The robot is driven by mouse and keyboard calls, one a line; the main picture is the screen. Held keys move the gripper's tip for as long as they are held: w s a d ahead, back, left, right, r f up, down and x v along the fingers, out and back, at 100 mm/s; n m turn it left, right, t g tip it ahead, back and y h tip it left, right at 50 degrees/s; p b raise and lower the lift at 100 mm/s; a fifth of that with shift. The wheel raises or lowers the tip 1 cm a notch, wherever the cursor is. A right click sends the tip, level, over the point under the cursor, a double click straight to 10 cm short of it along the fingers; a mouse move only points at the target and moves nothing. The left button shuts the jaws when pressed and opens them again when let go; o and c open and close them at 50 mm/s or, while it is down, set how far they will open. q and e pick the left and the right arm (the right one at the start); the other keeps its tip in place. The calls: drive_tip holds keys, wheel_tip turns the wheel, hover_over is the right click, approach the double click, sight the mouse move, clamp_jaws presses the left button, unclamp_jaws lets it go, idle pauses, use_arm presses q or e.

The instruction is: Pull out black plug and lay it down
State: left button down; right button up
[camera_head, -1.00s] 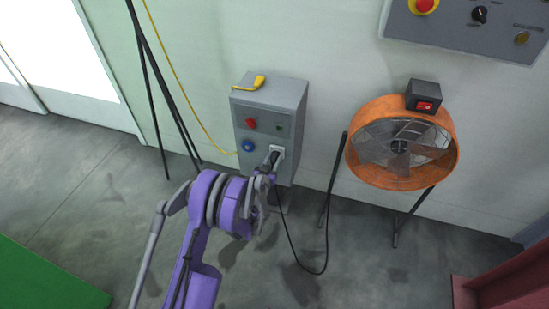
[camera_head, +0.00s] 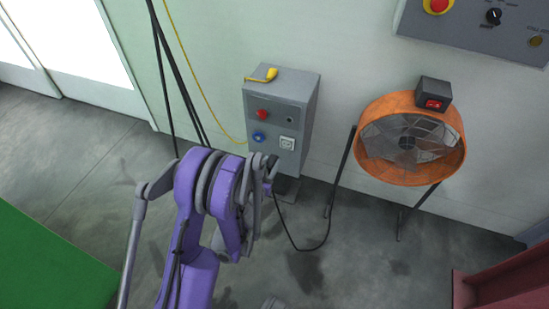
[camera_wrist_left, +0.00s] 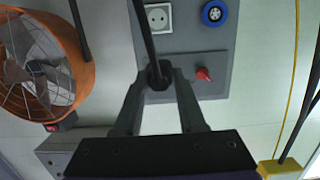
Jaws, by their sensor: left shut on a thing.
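My left gripper (camera_head: 269,165) is shut on the black plug (camera_wrist_left: 158,76) and holds it in front of the grey socket box (camera_head: 259,102). The white socket (camera_head: 287,143) on the box front is empty, and the plug is apart from it. The socket also shows in the left wrist view (camera_wrist_left: 159,17), above the plug. A black cable (camera_head: 299,249) hangs from the plug in a loop and rises toward the fan stand. The fingers partly hide the plug in the head view. My right gripper is not in view.
An orange fan (camera_head: 457,151) stands right. Grey floor (camera_head: 350,275) is free below.

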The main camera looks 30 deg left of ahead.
sight(269, 168)
use_arm(q)
drive_tip(key=shift+b+v, duration=0.7)
drive_tip(key=shift+v, duration=0.55)
drive_tip(key=shift+s+d+f+b, duration=0.1)
drive_tip(key=shift+s+f+b, duration=0.1)
drive_tip(key=shift+s+b, duration=0.35)
drive_tip(key=shift+s+d+r+b, duration=0.1)
drive_tip(key=shift+s+d+b, duration=0.05)
drive_tip(key=shift+s+b, duration=0.35)
